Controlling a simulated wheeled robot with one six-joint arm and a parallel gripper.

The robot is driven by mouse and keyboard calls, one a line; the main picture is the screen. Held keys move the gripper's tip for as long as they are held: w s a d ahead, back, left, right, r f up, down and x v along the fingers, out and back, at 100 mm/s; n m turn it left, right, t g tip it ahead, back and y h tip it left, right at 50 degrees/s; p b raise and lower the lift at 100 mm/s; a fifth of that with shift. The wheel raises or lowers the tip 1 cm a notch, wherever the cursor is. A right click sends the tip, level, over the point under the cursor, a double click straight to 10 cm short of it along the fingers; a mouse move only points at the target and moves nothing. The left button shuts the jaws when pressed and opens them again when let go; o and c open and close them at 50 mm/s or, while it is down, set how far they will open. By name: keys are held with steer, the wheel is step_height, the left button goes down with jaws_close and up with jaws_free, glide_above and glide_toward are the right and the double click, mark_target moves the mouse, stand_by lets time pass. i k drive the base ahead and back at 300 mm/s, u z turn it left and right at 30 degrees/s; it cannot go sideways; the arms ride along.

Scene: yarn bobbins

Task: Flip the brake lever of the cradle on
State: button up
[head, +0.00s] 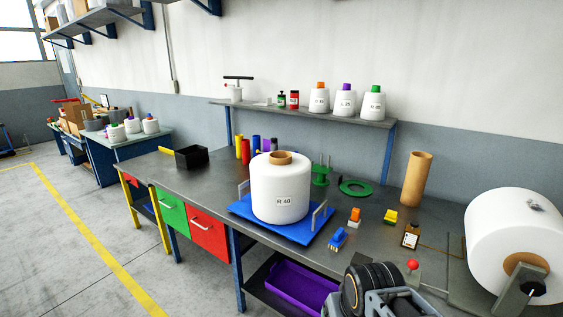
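The cradle (470,281) stands at the right end of the grey bench and carries a large white bobbin (503,235) lying on its side. A grey end bracket with a black knob (534,287) shows in front of the bobbin's brown core. A lever with a red ball knob (413,265) stands on the bench left of the cradle; whether it is the brake lever I cannot tell for sure. Part of my arm shows at the bottom, left of and below the red knob. My gripper's fingers are not in view.
A white bobbin (279,190) stands on a blue tray (241,207) mid-bench. A shelf (300,111) is behind.

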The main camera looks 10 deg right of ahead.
mark_target(413, 264)
steer(key=z, duration=1.55)
steer(key=k, duration=0.7)
steer(key=u, duration=1.05)
steer(key=i, duration=0.5)
steer(key=u, duration=0.05)
